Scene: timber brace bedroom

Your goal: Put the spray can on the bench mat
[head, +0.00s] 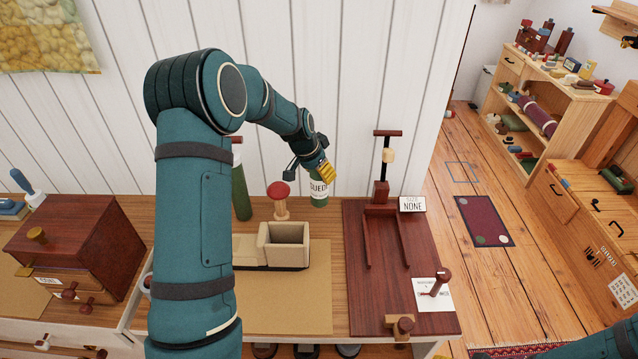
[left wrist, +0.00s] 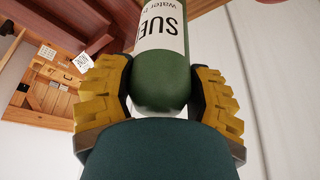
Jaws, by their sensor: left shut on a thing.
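The spray can (head: 319,190) is green with a white label reading "SUEDE". It is upright at the back of the bench, beyond the tan bench mat (head: 300,315); I cannot tell whether its base touches the wood. My left gripper (head: 326,172) is shut on the can from above. In the left wrist view the can (left wrist: 165,85) sits between the yellow finger pads of this gripper (left wrist: 165,97). Part of the mat is hidden by my left arm and a beige box-like holder. My right gripper is out of view.
The beige holder (head: 284,245) stands at the mat's back, with a red-knobbed tool (head: 280,200) behind it. A green bottle (head: 241,190) stands to the left. A dark red measuring board (head: 390,270) lies right of the mat. The mat's front right is clear.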

